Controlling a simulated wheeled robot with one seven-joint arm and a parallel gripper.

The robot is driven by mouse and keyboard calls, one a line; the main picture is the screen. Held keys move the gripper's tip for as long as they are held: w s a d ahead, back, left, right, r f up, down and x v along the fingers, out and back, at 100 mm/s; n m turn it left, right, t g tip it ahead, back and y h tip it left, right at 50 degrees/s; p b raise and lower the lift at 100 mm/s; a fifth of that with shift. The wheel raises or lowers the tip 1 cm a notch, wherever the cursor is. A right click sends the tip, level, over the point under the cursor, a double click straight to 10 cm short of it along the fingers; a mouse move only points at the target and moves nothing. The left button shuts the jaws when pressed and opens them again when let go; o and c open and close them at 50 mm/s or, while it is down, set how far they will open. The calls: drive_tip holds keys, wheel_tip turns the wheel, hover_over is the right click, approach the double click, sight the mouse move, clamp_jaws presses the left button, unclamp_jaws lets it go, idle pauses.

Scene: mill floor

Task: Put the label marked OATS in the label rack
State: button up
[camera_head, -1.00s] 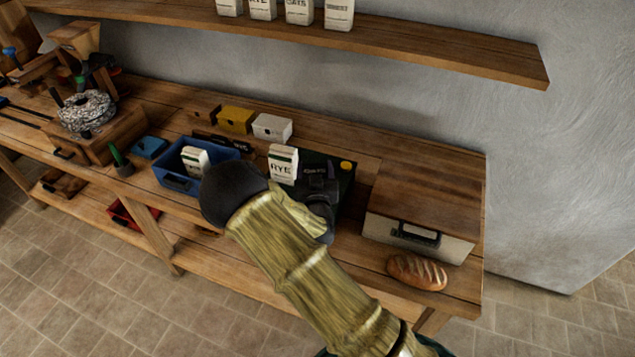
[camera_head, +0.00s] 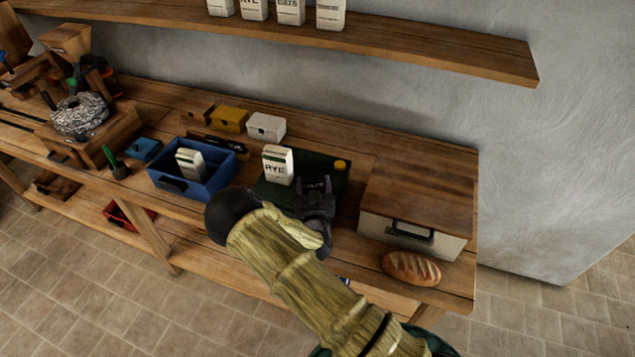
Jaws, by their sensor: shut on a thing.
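My gripper (camera_head: 314,187) is over the right part of the dark green mat (camera_head: 268,190), right of the bag marked RYE. It is shut on a small dark label (camera_head: 315,184) with pale lettering, which looks like OATS but is very small here. The fingers and wrist hide part of the label. A low dark rack-like piece (camera_head: 217,144) stands behind the blue crate, in front of the small boxes; I cannot tell for sure that it is the label rack.
The RYE bag (camera_head: 278,166) stands on the mat. A blue crate (camera_head: 222,176) with a white bag is to its left. A wooden-lidded box (camera_head: 420,196) and a bread loaf (camera_head: 411,268) are at right. A shelf (camera_head: 430,51) with bags overhangs the back.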

drive_tip(key=shift+s+a, duration=0.15)
drive_tip(key=shift+a, duration=0.05)
drive_tip(key=shift+d+f, duration=0.15)
drive_tip(key=o, duration=1)
drive_tip(key=shift+d, duration=0.1)
drive_tip(key=shift+r, duration=0.2)
drive_tip(key=s+b, duration=0.4)
drive_tip(key=s, duration=0.8)
drive_tip(key=shift+d+b, duration=0.3)
drive_tip(key=shift+b, duration=0.1)
